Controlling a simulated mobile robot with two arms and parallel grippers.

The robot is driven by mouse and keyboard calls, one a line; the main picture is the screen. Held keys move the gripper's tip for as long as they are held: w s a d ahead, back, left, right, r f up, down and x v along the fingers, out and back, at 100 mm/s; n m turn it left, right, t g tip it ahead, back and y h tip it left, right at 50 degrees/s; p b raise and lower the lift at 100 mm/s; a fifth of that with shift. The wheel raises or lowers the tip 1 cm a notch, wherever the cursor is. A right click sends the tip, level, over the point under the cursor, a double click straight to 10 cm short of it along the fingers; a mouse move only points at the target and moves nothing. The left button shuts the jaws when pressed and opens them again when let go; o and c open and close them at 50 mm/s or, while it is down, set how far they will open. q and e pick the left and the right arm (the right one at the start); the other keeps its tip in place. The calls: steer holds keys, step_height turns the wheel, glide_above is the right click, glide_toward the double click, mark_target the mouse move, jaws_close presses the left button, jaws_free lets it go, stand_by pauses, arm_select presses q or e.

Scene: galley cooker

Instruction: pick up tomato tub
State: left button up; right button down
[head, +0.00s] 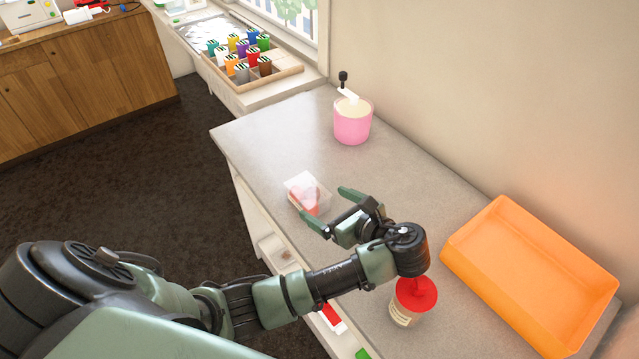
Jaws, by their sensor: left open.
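The tomato tub (308,193), a small clear box with red contents, sits on the grey counter near its front edge. My left gripper (331,210) is open, with its two green fingertips apart on the right side of the tub. The nearer fingertip is very close to the tub; I cannot tell whether it touches. Nothing is between the fingers that I can make out. My right gripper is not in view.
A jar with a red lid (415,294) stands under my left wrist. An orange tray (529,275) lies at the right. A pink pot (353,121) stands at the back. The counter (270,135) is clear left of the pot.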

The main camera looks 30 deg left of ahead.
mark_target(310, 192)
arm_select(q)
steer(key=shift+w+r, duration=0.15)
steer(key=shift+w, duration=0.15)
steer(key=shift+w+a, duration=0.1)
steer(key=shift+a, duration=0.2)
steer(key=x, duration=0.2)
steer(key=shift+a+p, duration=0.35)
steer(key=x, duration=0.3)
steer(key=shift+w+a+f+p, duration=0.15)
steer(key=shift+f+p, duration=0.2)
steer(key=shift+w+a+f, duration=0.1)
steer(key=shift+a+f, duration=0.1)
steer(key=shift+a, duration=0.15)
steer(key=c, duration=1.6)
steer(key=shift+c, duration=0.2)
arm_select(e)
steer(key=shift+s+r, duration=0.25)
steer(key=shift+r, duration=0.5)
arm_select(q)
steer(key=shift+r, duration=0.2)
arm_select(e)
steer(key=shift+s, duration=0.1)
